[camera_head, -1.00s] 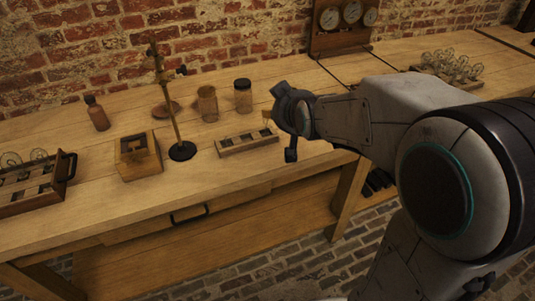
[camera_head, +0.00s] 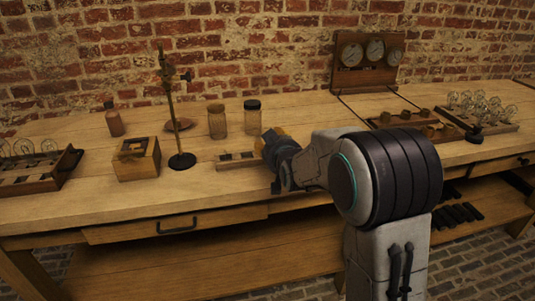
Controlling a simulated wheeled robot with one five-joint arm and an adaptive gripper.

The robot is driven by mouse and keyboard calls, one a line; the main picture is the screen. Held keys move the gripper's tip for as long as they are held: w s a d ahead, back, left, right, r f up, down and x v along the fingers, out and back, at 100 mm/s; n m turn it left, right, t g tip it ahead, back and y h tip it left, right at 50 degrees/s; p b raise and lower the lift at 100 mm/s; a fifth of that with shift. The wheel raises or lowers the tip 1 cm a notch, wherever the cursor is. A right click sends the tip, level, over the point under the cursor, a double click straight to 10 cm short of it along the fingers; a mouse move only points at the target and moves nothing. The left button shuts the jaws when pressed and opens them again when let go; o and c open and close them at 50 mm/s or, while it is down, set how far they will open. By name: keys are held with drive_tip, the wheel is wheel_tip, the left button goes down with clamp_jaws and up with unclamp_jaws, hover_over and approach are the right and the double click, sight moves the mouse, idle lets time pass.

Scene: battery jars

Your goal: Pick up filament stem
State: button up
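My gripper (camera_head: 271,160) is at the right end of a small low wooden rack (camera_head: 229,168) with dark slots on the workbench. The gripper and wrist cover that end of the rack. I cannot tell whether its fingers are apart or hold anything. I cannot make out a filament stem for certain; small pale and dark items show in the rack. Two glass jars, one with a tan top (camera_head: 217,122) and one with a dark lid (camera_head: 252,118), stand behind the rack.
A brass stand (camera_head: 172,110) on a dark base and a wooden box (camera_head: 136,165) stand left of the rack. A brown bottle (camera_head: 114,120) is behind. A tray of bulbs (camera_head: 40,178) lies far left, another tray (camera_head: 490,125) right. A gauge panel (camera_head: 368,65) stands at the back.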

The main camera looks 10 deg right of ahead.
drive_tip(key=b+x, duration=0.1)
drive_tip(key=x, duration=0.2)
drive_tip(key=shift+s+f, duration=0.1)
drive_tip(key=shift+x, duration=1)
drive_tip(key=c, duration=0.9)
